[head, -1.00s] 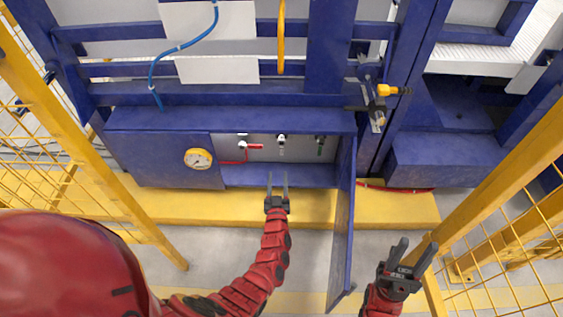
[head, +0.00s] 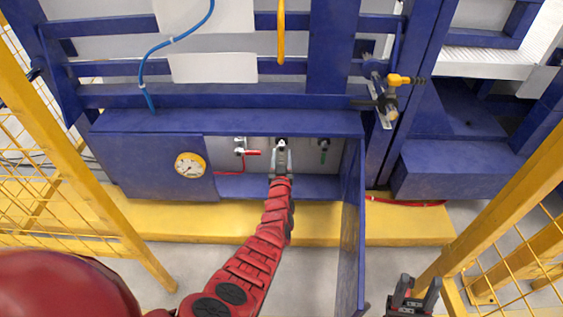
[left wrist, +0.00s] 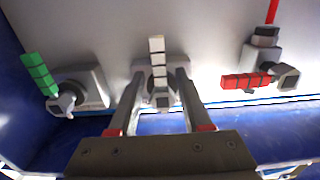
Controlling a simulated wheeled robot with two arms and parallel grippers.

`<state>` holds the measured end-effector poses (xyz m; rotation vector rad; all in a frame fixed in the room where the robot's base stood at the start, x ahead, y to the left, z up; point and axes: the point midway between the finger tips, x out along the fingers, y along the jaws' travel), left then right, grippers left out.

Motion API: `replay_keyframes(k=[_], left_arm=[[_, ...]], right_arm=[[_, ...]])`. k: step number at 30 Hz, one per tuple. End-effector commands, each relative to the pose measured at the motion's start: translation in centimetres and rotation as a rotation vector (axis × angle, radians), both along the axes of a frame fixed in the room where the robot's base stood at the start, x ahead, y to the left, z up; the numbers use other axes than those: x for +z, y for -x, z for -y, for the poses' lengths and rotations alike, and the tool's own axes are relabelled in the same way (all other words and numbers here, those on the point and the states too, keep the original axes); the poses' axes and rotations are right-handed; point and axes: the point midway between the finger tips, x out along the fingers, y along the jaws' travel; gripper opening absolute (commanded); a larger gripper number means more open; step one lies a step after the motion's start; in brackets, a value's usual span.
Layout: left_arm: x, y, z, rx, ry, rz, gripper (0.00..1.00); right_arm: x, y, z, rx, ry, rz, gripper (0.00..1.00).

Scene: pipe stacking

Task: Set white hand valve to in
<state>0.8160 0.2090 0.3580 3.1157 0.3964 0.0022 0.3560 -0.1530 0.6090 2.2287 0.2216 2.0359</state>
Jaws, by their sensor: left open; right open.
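The white hand valve (left wrist: 158,60) is in the middle of the row in the left wrist view, with its white handle pointing up in that picture. My left gripper (left wrist: 156,82) is open, with one finger on each side of the white valve. I cannot tell whether the fingers touch it. In the head view my left gripper (head: 281,158) reaches into the open blue cabinet (head: 150,160) and hides most of the white valve. My right gripper (head: 413,292) is open and empty at the lower right, outside the cabinet.
A red-handled valve (left wrist: 246,80) and a green-handled valve (left wrist: 40,74) flank the white one. The cabinet door (head: 351,225) stands open on the right. A round gauge (head: 190,165) is on the cabinet's left front. Yellow fences (head: 85,150) stand at both sides.

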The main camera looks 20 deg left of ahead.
Motion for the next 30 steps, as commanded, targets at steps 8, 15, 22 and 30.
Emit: replay_keyframes(k=[8, 15, 22, 30], left_arm=[[-0.13, -1.35, -0.45, 0.001, 0.0, -0.002, 0.49], [-0.03, -1.36, -0.44, 0.0, 0.0, -0.002, 0.45], [-0.02, -1.36, -0.41, 0.0, 0.0, -0.002, 0.04], [-0.03, -1.36, -0.39, 0.0, 0.0, -0.002, 0.0]], right_arm=[[-1.12, -0.18, -0.59, 0.015, 0.031, -0.002, 0.46], [-1.05, -0.22, -0.59, 0.015, 0.031, -0.003, 0.46], [-1.06, -0.24, -0.57, 0.014, 0.031, -0.004, 0.46], [-1.08, -0.23, -0.57, 0.014, 0.03, -0.004, 0.46]])
